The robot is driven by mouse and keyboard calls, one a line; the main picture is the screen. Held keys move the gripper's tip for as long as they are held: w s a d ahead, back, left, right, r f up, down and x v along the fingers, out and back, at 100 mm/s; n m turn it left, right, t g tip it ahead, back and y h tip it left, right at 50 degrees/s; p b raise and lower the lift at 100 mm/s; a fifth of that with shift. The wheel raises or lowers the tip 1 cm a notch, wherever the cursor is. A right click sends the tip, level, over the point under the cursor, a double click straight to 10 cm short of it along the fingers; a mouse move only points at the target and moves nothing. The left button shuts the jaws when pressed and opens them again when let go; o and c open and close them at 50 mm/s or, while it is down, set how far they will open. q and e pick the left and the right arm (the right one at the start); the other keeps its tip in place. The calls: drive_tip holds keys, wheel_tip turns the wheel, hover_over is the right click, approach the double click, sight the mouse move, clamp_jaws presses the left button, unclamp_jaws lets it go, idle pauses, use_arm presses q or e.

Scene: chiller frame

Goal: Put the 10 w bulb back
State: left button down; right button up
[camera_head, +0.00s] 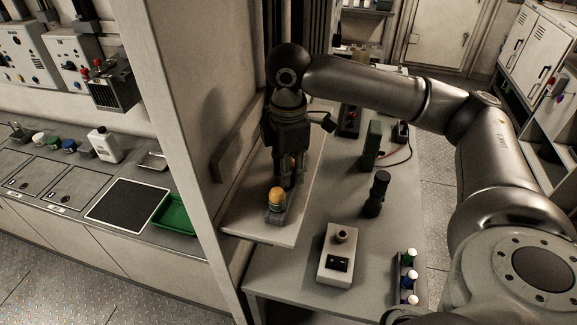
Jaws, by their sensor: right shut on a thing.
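My right gripper (287,183) points down over a pale shelf (240,218) and is shut on a bulb (292,163), of which only a little orange shows between the fingers. The rest of that bulb is hidden, and I cannot read any wattage. Another orange bulb (276,196) stands upright in a dark holder (277,216) on the shelf, just in front of the fingers. I cannot tell whether the held bulb touches the holder. My left gripper is not in view.
A grey box with a socket (339,268), a black cylindrical item (377,190) and a rack of coloured-cap bottles (407,280) stand on the lower table. A wall panel (195,120) rises left of the shelf. A green tray (174,214) lies on the left counter.

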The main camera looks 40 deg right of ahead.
drive_tip(key=shift+s+f, duration=0.15)
drive_tip(key=shift+f, duration=0.05)
drive_tip(key=shift+s+a+f, duration=0.15)
drive_tip(key=shift+s+f, duration=0.15)
drive_tip(key=shift+f, duration=0.2)
drive_tip(key=o, duration=1)
drive_tip(key=shift+w+f, duration=0.15)
drive_tip(key=shift+w, duration=0.05)
